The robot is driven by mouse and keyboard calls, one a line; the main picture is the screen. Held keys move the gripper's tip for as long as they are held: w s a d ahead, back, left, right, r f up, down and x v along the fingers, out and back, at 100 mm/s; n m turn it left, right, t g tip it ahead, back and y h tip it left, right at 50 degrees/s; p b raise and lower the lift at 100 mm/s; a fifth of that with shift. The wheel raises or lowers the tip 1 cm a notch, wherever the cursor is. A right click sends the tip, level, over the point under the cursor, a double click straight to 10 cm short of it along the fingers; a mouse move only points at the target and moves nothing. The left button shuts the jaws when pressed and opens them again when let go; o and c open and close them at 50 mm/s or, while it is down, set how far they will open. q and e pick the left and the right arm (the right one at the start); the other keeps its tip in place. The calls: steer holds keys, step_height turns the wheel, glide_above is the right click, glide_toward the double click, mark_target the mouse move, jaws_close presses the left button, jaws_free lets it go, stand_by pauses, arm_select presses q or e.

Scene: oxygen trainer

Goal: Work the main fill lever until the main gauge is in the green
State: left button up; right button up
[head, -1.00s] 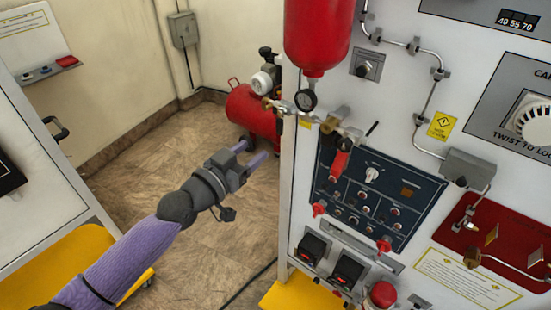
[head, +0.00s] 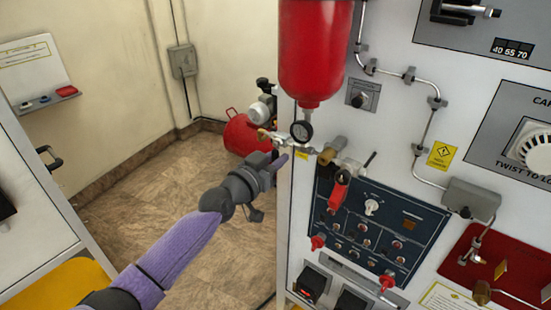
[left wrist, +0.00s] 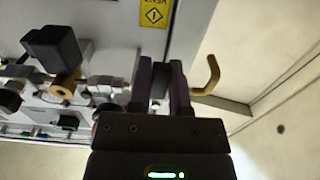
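A small round gauge (head: 301,131) with a pale face hangs under the red cylinder on the panel; its needle and any green band are too small to read. A red-handled lever (head: 340,190) points down on the panel to the right of the gauge; I cannot read which control is the main fill lever. My left gripper (head: 281,161) is at the panel's left edge, below the gauge and left of the red lever. My right gripper is not in view.
The red cylinder (head: 314,50) overhangs the gauge. Brass fittings (head: 331,150) stick out beside my left gripper. A brass-coloured hook (left wrist: 209,77) is right of the fingers in the left wrist view. A red compressor tank (head: 243,135) stands behind on the floor. Open floor lies left.

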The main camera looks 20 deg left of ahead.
arm_select(q)
jaws_close()
steer(key=shift+s+d+r+n+p, duration=0.15)
steer(key=shift+d+n+p, duration=0.2)
steer(key=shift+n, duration=0.8)
steer(key=shift+s+d+r+n+p, duration=0.1)
steer(key=shift+d+n+p, duration=0.25)
steer(key=shift+n, duration=0.85)
steer(key=shift+s+d+r+n+p, duration=0.15)
steer(key=shift+d+n+p, duration=0.15)
steer(key=shift+n, duration=0.85)
steer(key=shift+f, duration=0.1)
steer(key=o, duration=0.6)
jaws_free()
steer(key=p+v, duration=0.1)
steer(key=v, duration=0.9)
